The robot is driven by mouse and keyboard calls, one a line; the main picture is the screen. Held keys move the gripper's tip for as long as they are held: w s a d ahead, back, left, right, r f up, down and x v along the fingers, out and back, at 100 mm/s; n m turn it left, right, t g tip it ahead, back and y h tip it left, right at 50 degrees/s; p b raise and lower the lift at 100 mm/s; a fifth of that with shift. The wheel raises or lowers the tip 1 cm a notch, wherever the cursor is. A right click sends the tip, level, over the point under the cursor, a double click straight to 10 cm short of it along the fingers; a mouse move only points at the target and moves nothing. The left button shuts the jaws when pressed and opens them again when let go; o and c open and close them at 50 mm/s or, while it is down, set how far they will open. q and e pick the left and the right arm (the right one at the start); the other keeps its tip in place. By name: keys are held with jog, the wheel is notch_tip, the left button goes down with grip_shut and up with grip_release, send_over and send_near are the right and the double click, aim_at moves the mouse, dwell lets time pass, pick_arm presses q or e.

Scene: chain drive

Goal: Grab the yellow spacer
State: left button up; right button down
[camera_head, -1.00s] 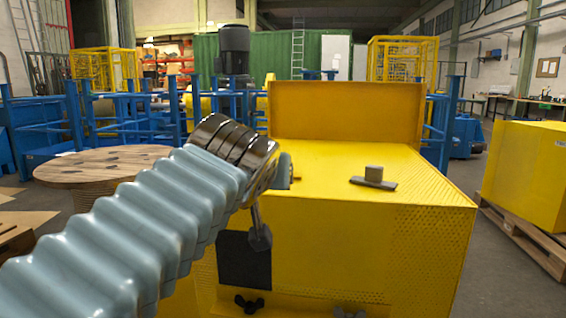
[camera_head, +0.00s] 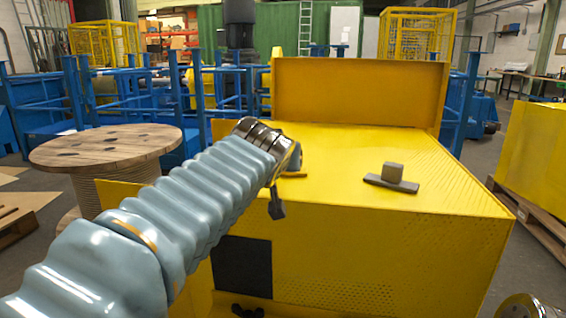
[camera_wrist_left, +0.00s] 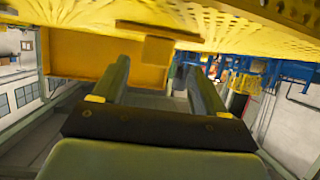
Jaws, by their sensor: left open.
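The yellow spacer (camera_head: 295,175) seems to be the small yellow piece on the yellow machine's top near its left edge, partly hidden behind my wrist.
The yellow machine (camera_head: 380,235) has an upright back panel (camera_head: 360,92). A grey block on a flat bar (camera_head: 392,179) lies on its top, right of my gripper. A wooden cable reel (camera_head: 105,145) stands left, blue railings behind. A metallic part shows bottom right.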

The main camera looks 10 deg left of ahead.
pick_arm(q)
jog(key=shift+w+p, duration=0.35)
jog(key=shift+w, duration=0.25)
jog(key=p+x, duration=0.1)
jog(key=x, duration=0.2)
jog(key=shift+w+d+r, duration=0.1)
jog(key=shift+w, duration=0.1)
jog(key=shift+w+f, duration=0.25)
jog(key=shift+w, duration=0.15)
jog(key=c, duration=1.1)
